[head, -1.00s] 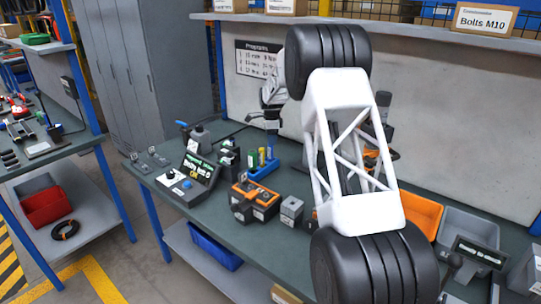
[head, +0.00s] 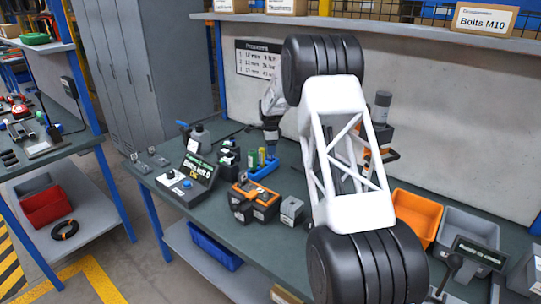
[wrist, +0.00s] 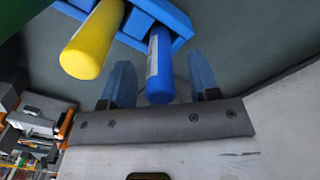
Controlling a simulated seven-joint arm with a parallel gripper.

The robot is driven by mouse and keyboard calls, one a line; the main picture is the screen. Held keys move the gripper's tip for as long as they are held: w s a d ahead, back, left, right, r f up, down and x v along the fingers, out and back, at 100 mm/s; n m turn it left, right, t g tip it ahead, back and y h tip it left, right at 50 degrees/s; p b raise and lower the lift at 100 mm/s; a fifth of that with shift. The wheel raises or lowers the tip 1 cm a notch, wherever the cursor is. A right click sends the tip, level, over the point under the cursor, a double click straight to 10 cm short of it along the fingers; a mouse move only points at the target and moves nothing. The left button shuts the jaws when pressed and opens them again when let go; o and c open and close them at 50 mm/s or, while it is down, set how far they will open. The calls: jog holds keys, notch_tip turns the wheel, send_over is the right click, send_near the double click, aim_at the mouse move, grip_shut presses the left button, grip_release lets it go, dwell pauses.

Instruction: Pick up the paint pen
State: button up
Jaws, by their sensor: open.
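A blue holder (head: 264,171) stands on the bench with upright pens in it, among them a yellow one (head: 262,156) and a green one (head: 253,160). In the wrist view, the holder (wrist: 160,12) carries a thick yellow pen (wrist: 93,42) and a blue pen (wrist: 160,65). I cannot tell which is the paint pen. My gripper (wrist: 160,85) is open, with its two bluish fingers on either side of the blue pen's end, apart from it. In the head view, my gripper (head: 271,142) is just above the holder, partly blurred into it.
A control box with a screen (head: 190,182), an orange-and-black case (head: 254,197) and a small grey block (head: 291,210) stand nearby on the bench (head: 220,222). Orange (head: 416,215) and grey (head: 468,228) bins are at the right. A wall panel (head: 430,115) rises behind.

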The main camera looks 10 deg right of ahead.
jog(key=shift+f, duration=0.35)
dwell(0.3)
jog(key=c, duration=1)
